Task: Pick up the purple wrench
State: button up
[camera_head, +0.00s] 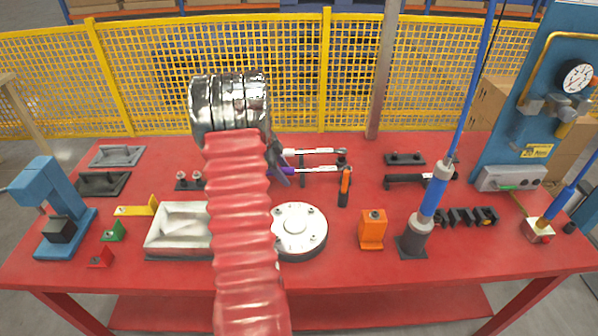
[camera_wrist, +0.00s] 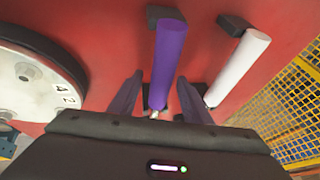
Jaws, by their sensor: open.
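The purple wrench (camera_wrist: 169,62) lies on a red tabletop, its thick purple handle in the middle of the wrist view. In the head view its purple end (camera_head: 289,170) shows beside my gripper, and the rest runs to the right. My gripper (camera_wrist: 159,78) is open, with one dark finger on each side of the purple handle in the picture. I cannot tell whether the fingers reach down to it or touch it. In the head view my gripper (camera_head: 280,168) is mostly hidden behind my red and chrome arm.
A white-handled wrench (camera_wrist: 238,66) lies close beside the purple one. A round flanged disc (camera_head: 299,231), an orange-and-black tool (camera_head: 345,186) and an orange block (camera_head: 373,229) are nearby. A blue post (camera_head: 434,195) stands to the right. A yellow mesh fence (camera_head: 360,80) runs behind the table.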

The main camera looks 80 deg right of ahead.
jog(key=shift+c, duration=0.6)
grip_shut()
jog(key=shift+r, duration=0.15)
notch_tip(320, 180, up, 10)
jog(key=shift+f, duration=0.1)
dwell(0.4)
dwell(0.4)
